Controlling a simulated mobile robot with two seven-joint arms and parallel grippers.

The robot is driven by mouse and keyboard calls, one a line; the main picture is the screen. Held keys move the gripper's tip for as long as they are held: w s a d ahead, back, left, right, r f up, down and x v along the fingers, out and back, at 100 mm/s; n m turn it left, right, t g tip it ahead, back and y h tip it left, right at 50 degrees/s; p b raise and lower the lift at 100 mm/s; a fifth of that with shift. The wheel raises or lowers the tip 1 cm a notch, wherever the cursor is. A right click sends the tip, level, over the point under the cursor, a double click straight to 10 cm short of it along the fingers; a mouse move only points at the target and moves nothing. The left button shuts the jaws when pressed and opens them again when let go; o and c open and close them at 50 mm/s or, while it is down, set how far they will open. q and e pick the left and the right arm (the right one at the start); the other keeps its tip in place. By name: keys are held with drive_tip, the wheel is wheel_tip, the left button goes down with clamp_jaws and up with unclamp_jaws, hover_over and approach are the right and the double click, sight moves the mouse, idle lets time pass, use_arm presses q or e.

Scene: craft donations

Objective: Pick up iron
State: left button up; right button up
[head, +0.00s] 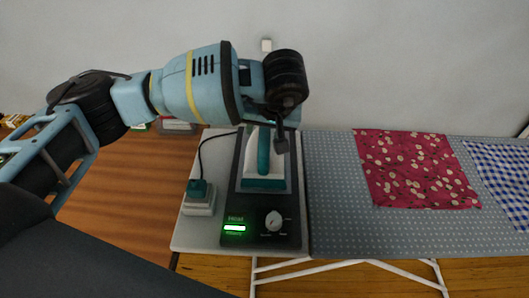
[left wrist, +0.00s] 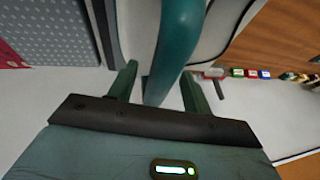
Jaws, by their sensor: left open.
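The iron (head: 264,183), white with a teal handle and teal heel, rests on a black base unit (head: 240,228) with a dial and a lit green display. My left gripper (head: 280,135) is over the far end of the iron, partly covering it. In the left wrist view the teal handle of the iron (left wrist: 181,35) runs between the two open fingers of my left gripper (left wrist: 159,72). The fingers stand on either side of the handle, with a gap visible; contact cannot be told. My right gripper is not in view.
A grey dotted ironing board (head: 335,215) extends right, with a red floral cloth (head: 415,170) and a blue checked cloth (head: 505,175) on it. A cord runs to a teal plug on a pale block (head: 199,200) left of the base. Small colourful items (left wrist: 250,73) lie farther off.

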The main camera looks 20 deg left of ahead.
use_arm(q)
drive_tip(key=c, duration=1)
drive_tip(key=shift+r, duration=0.15)
clamp_jaws()
drive_tip(key=shift+r, duration=1.2)
drive_tip(key=s+d+r+b, duration=0.1)
drive_tip(key=s+d+r, duration=0.1)
drive_tip(key=s+d, duration=0.9)
drive_tip(key=shift+s+r, duration=0.25)
drive_tip(key=shift+s, duration=0.05)
